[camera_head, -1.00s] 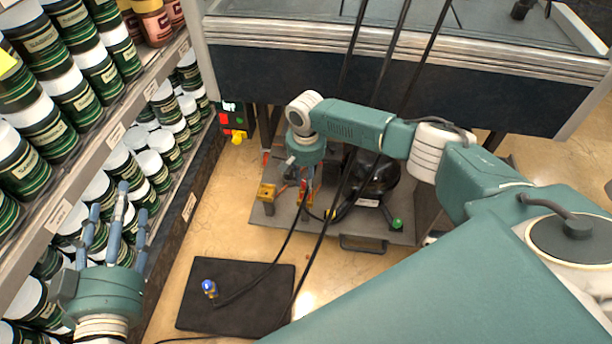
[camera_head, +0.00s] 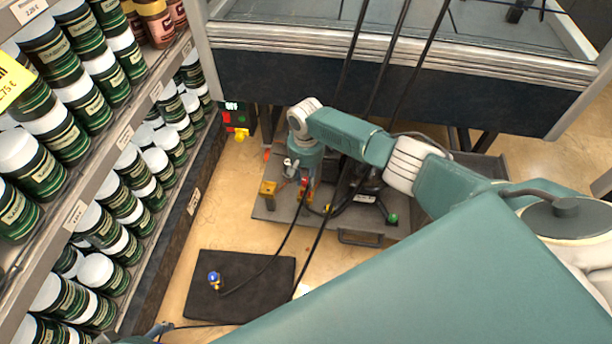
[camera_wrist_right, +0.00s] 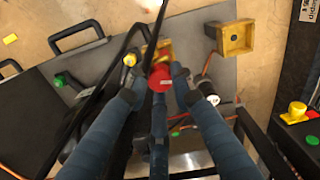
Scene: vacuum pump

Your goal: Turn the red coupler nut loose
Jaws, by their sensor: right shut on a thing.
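The red coupler nut (camera_wrist_right: 160,78) sits in front of a brass-yellow fitting in the right wrist view. In the head view it shows as a small red spot (camera_head: 304,182) under my right wrist. My right gripper (camera_wrist_right: 158,88) has its blue-grey fingers closed around the nut from both sides, with a third finger below. In the head view the right gripper (camera_head: 303,187) is partly hidden by its own wrist. Of my left gripper (camera_head: 160,329), only a fingertip shows at the bottom edge. I cannot tell how far the nut is turned.
The pump stands on a grey cart (camera_head: 275,207) with a handle. A yellow block (camera_head: 268,188) sits left of the nut. A blue-tipped hose end (camera_head: 214,280) rests on a dark mat (camera_head: 200,305). Black hoses hang across the cart. Shelves of cans line the left.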

